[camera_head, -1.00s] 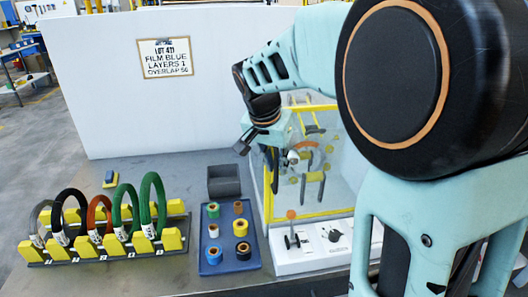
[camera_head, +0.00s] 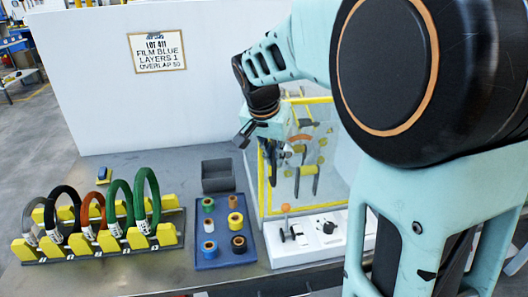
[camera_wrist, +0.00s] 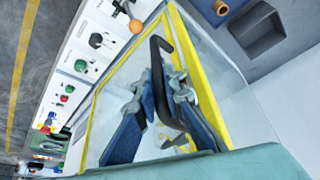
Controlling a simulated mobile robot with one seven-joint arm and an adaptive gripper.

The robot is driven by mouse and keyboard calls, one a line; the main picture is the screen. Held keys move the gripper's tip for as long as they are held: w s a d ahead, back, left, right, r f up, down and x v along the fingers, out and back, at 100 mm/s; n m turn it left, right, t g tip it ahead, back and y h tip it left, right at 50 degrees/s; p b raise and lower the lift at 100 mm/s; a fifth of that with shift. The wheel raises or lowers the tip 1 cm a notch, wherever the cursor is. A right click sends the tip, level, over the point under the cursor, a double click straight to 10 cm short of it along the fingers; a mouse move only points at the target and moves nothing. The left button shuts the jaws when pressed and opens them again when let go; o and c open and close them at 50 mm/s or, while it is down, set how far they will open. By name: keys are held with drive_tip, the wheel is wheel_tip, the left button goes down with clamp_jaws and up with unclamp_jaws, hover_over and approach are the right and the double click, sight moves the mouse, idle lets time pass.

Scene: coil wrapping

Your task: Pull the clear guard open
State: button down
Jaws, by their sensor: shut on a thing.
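The clear guard is a see-through panel in a yellow frame (camera_head: 262,190) at the front of the machine enclosure. In the wrist view its yellow frame (camera_wrist: 199,70) surrounds the clear panel. A dark curved handle (camera_wrist: 157,48) stands off the guard. My gripper (camera_wrist: 166,90) is shut on the handle, with one finger on each side of it. In the head view my gripper (camera_head: 268,148) is at the upper left of the enclosure, and the handle is hard to make out there. How far the guard stands open I cannot tell.
A white control panel (camera_head: 335,246) with an orange-topped lever stands below the guard. A blue tray (camera_head: 222,254) of film rolls and a grey bin (camera_head: 220,176) are to its left. A rack (camera_head: 90,254) of several coils is farther left. A white wall (camera_head: 100,100) stands behind.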

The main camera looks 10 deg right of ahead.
drive_tip(key=d+p, duration=0.3)
drive_tip(key=d, duration=3.1)
drive_tip(key=shift+d, duration=0.25)
drive_tip(key=c, duration=2.3)
unclamp_jaws()
drive_tip(key=v, duration=1.2)
drive_tip(key=shift+a, duration=0.15)
